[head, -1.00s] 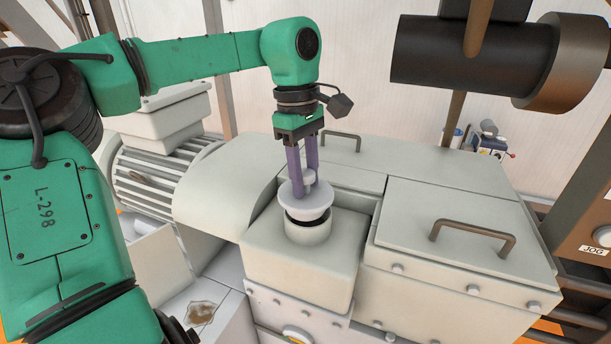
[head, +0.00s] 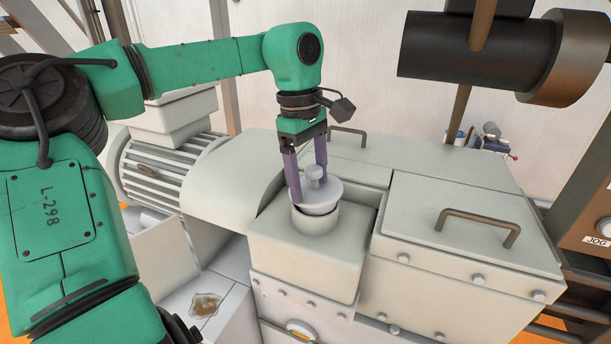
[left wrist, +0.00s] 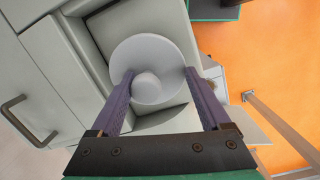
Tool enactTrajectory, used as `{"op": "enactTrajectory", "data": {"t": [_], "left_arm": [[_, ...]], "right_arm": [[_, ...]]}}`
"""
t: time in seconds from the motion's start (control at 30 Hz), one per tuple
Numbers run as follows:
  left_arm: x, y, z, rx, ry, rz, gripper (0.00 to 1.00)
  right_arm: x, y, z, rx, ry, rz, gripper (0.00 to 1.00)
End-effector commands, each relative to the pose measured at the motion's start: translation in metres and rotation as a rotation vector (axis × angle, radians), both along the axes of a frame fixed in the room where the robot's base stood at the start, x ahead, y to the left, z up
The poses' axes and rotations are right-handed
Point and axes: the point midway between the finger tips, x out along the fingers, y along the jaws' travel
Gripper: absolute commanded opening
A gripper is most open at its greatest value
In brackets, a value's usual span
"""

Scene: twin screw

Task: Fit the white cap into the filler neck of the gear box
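The white cap (head: 322,194), a disc with a small round knob, sits in the mouth of the filler neck (head: 316,219) on the gear box (head: 305,260). It looks slightly tilted in the neck; how deep it sits I cannot tell. My left gripper (head: 309,187) is above the neck with its purple fingers spread on both sides of the knob, not touching it. In the left wrist view the cap (left wrist: 158,55) and its knob lie between the open fingers (left wrist: 158,75). The cap hides the neck there. My right gripper is not in view.
A cover with a brown handle (head: 478,227) lies right of the neck, and another handle (head: 347,136) is behind. A ribbed motor (head: 165,175) stands at left. A dark cylinder (head: 475,50) hangs at upper right. A brown stain (head: 205,304) marks the lower ledge.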

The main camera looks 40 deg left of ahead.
Motion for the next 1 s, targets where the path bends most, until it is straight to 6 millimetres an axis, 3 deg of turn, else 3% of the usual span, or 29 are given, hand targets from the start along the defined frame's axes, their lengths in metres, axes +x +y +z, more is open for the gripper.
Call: {"op": "enactTrajectory", "data": {"t": [0.03,0.73,0.87,1.0], "left_arm": [[-0.007,0.0,-0.018,0.002,0.051,-0.006,0.75],[-0.007,0.0,-0.018,0.002,0.05,-0.006,0.75],[-0.007,0.002,-0.01,0.003,0.045,-0.005,0.75],[-0.01,0.004,0.015,0.003,0.035,-0.003,0.75]], "right_arm": [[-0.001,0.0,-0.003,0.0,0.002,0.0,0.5],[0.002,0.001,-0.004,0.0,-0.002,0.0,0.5],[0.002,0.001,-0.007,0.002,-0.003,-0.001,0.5],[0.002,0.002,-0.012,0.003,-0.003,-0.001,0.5]]}}
